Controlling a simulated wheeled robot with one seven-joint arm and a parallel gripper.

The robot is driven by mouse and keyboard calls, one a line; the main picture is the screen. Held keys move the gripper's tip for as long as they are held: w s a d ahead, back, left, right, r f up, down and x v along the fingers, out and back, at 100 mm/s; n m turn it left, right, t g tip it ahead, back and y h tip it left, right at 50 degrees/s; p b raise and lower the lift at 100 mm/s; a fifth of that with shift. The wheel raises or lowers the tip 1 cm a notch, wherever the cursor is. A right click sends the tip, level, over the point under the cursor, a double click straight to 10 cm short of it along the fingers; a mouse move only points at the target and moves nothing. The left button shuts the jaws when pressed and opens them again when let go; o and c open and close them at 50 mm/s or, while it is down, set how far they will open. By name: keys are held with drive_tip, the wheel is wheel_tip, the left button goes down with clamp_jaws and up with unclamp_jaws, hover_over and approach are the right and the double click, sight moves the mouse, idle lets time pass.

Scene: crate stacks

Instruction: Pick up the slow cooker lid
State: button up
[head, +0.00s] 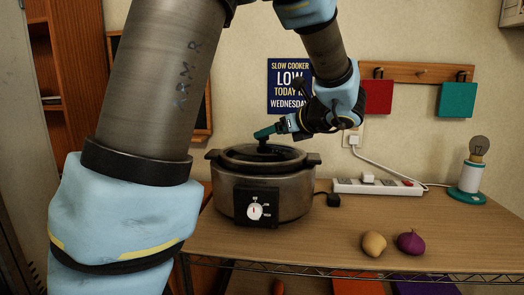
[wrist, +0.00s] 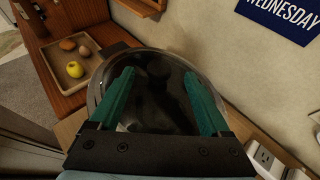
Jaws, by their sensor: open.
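The slow cooker (head: 300,194) stands on the wooden worktop, a grey pot with a black control panel and a white dial. Its dark lid (head: 276,157) lies on top, with a black knob in its middle. My gripper (head: 262,133) is over the lid, its green fingers close to the knob. I cannot tell whether they touch it. In the wrist view my gripper (wrist: 158,76) is open, its two fingers spread over the dark glass of the lid (wrist: 157,92). The knob is not clear in that view.
A power strip (head: 377,188), a lamp (head: 471,178), a potato (head: 373,244) and a purple onion (head: 410,243) are right of the cooker. In the wrist view a wooden tray (wrist: 96,69) with a yellow fruit (wrist: 74,69) lies at the left. The wall is close behind.

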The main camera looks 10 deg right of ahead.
sight(263, 145)
drive_tip(key=p+x, duration=0.1)
drive_tip(key=x, duration=0.4)
drive_tip(key=shift+f, duration=0.15)
drive_tip(key=shift+c, duration=0.2)
clamp_jaws()
idle(0.5)
